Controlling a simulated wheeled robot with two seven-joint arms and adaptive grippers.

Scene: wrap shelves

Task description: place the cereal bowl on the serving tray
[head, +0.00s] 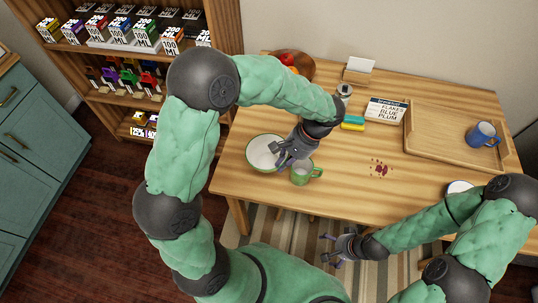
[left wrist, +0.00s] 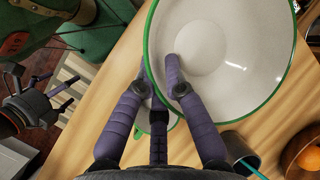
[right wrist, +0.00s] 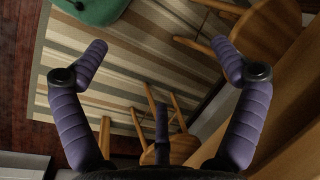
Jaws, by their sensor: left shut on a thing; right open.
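The cereal bowl (head: 262,151) is white with a green rim, near the left end of the wooden table. My left gripper (head: 287,157) is shut on its right rim. In the left wrist view the bowl (left wrist: 225,60) has one finger of my left gripper (left wrist: 160,72) inside the wall and the other outside. I cannot tell whether the bowl touches the table. The wooden serving tray (head: 430,125) lies at the table's right, with a blue mug (head: 483,134) on it. My right gripper (head: 340,248) is open and empty, off the table's front edge; it also shows open in the right wrist view (right wrist: 160,48).
A green mug (head: 304,173) stands close beside the bowl and left gripper. Between bowl and tray are a sponge (head: 352,123), a flakes box (head: 386,110) and dark red crumbs (head: 380,169). A fruit bowl (head: 291,63) stands behind. The front middle of the table is clear.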

